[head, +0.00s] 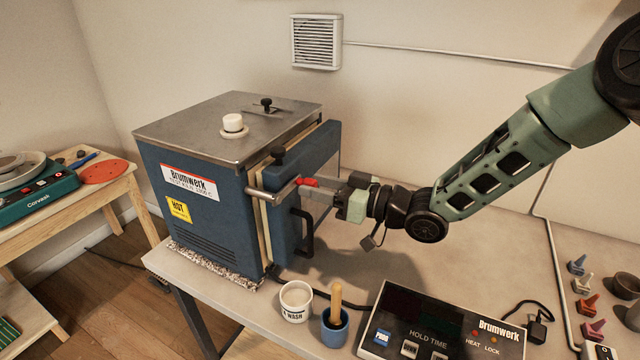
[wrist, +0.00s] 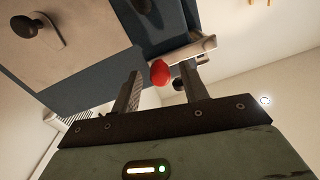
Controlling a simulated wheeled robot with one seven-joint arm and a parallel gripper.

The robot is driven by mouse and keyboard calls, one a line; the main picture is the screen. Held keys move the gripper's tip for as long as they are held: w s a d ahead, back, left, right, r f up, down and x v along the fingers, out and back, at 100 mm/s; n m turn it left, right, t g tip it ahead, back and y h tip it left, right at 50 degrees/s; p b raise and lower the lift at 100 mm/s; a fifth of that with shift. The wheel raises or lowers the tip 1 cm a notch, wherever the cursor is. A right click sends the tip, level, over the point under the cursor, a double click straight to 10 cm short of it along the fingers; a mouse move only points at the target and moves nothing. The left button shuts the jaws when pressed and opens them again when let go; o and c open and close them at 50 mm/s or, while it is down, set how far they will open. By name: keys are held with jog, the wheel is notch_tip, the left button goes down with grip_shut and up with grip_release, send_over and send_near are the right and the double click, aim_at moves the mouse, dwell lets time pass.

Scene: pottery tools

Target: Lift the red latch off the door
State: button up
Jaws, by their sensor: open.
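The red latch (head: 307,182) sits at the front edge of the blue kiln door (head: 312,155), at the end of a metal bar (head: 268,195). In the wrist view the latch's red tip (wrist: 160,73) shows between the two fingers. My gripper (head: 318,187) is open at the latch, with a finger on either side of it; in the wrist view (wrist: 163,85) I see a gap beside the red tip. The door looks closed against the kiln body (head: 200,215). A black handle (head: 304,235) is on the door below the latch.
The kiln lid carries a white plug (head: 233,123) and a black knob (head: 266,103). A white wash cup (head: 296,302), a blue cup (head: 334,328) with a wooden-handled tool, and a controller box (head: 440,325) stand at the table front. The tabletop right of the kiln is mostly clear.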

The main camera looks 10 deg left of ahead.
jog(key=shift+c, duration=0.3)
grip_shut()
